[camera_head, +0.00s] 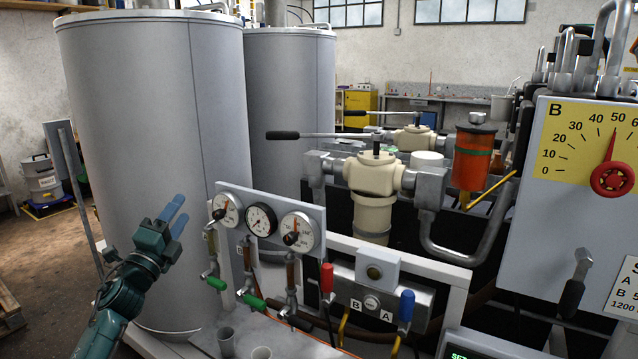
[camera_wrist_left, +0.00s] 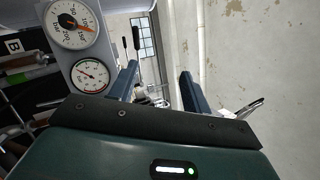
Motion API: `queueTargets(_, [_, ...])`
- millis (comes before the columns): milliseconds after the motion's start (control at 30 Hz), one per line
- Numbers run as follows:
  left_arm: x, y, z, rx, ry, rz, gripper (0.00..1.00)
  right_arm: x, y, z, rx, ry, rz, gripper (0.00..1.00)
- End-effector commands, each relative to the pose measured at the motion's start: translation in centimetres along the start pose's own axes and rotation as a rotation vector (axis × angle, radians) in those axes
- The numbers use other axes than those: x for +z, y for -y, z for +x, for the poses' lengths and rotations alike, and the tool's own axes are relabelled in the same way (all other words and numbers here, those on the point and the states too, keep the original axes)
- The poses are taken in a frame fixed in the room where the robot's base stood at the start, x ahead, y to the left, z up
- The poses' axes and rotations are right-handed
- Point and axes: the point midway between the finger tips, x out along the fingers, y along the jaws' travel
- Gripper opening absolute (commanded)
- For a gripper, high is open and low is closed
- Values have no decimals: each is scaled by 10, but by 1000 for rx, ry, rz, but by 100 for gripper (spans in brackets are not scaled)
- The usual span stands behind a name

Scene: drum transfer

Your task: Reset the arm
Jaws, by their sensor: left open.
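My left gripper (camera_head: 173,217) is in front of the large grey drum (camera_head: 150,120), left of the gauge panel. Its two blue fingers point up and to the right, apart and with nothing between them. In the left wrist view the open fingers (camera_wrist_left: 163,88) stand on either side of a gap, with a grey surface to the right. My right gripper is not in view.
A gauge panel (camera_head: 316,212) with three dials stands right of my left gripper. Red and blue valve handles (camera_head: 406,306) sit lower right. A grey box with a yellow scale B (camera_head: 560,215) fills the right side. Two cups (camera_head: 226,341) stand at the bottom.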

Motion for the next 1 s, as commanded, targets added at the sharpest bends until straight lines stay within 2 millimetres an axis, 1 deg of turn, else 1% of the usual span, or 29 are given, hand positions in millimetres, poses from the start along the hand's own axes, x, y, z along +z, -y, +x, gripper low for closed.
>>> queueTargets(33, [10,-8,-2,24,53,-120,48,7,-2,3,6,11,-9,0])
queueTargets(100, [22,-16,-4,52,127,-300,48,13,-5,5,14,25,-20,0])
queueTargets(167, [31,-25,-6,78,190,-456,48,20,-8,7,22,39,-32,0])
queueTargets(200, [37,-32,-8,97,233,-561,48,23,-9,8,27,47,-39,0])
queueTargets(300, [46,-50,-14,143,335,-819,48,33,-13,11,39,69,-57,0])
queueTargets(433, [48,-77,-24,208,467,-1148,48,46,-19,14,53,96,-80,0])
queueTargets(533, [42,-97,-33,265,568,-1394,48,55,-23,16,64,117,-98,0])
queueTargets(567, [34,-106,-40,289,583,-1430,48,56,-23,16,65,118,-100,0])
queueTargets(600, [20,-116,-54,315,575,-1421,48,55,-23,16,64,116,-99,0])
queueTargets(667, [1,-127,-70,350,569,-1424,48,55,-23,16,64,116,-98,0])
queueTargets(767, [-30,-146,-101,411,563,-1434,48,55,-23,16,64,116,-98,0])
queueTargets(867, [-66,-162,-139,481,558,-1452,48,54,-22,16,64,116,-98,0])
queueTargets(900, [-83,-168,-158,514,557,-1462,48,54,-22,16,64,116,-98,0])
queueTargets(967, [-108,-176,-188,565,556,-1479,48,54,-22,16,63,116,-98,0])
queueTargets(1000, [-127,-179,-211,601,556,-1494,48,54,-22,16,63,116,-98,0])
